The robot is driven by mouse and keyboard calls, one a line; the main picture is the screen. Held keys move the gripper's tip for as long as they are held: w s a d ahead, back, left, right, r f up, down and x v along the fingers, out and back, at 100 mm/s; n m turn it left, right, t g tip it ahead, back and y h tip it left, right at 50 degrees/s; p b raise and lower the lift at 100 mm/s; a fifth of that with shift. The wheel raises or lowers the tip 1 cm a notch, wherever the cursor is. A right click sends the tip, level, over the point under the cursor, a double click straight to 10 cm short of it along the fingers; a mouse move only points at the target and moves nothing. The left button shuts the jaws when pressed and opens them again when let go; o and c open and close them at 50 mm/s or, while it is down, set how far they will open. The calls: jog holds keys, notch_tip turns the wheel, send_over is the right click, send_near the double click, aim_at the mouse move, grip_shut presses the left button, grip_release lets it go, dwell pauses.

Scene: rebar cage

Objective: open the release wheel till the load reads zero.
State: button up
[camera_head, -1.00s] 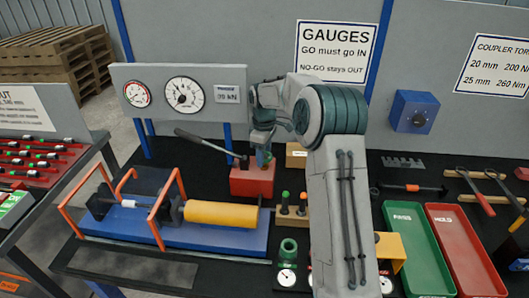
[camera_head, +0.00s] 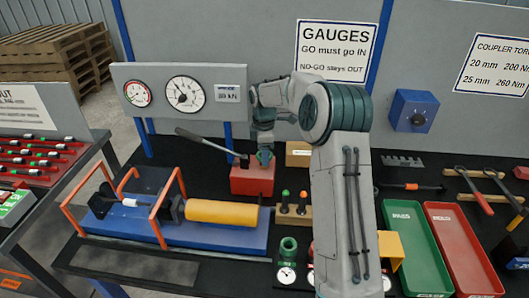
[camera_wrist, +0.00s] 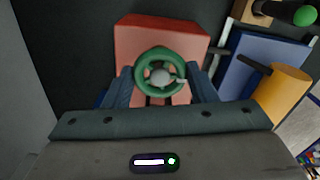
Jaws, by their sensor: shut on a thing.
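The green release wheel (camera_wrist: 152,55) sits on top of the red pump block (camera_wrist: 185,40), between my gripper's two fingers in the wrist view. My gripper (camera_head: 264,150) reaches down over the red block (camera_head: 252,181) in the head view and is shut on the wheel, mostly hiding it there. A digital load display (camera_head: 230,93) on the grey panel ends in kN; its digits are too small to read surely. A large white dial (camera_head: 185,94) and a smaller red-marked dial (camera_head: 137,94) are beside it. The large dial's needle points to the upper left.
The pump's grey lever (camera_head: 212,143) slants up to the left of the block. The blue test bed (camera_head: 215,238) carries a yellow cylinder (camera_head: 222,212) and orange guard frames (camera_head: 167,208). Plug gauges (camera_head: 285,200) stand close to the right. Green (camera_head: 412,245) and red (camera_head: 462,245) trays lie further right.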

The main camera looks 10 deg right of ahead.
jog(key=shift+f, duration=0.1)
jog(key=o, duration=1)
jog(key=shift+c, duration=0.2)
notch_tip(320, 180, up, 14)
jog(key=b, duration=0.1)
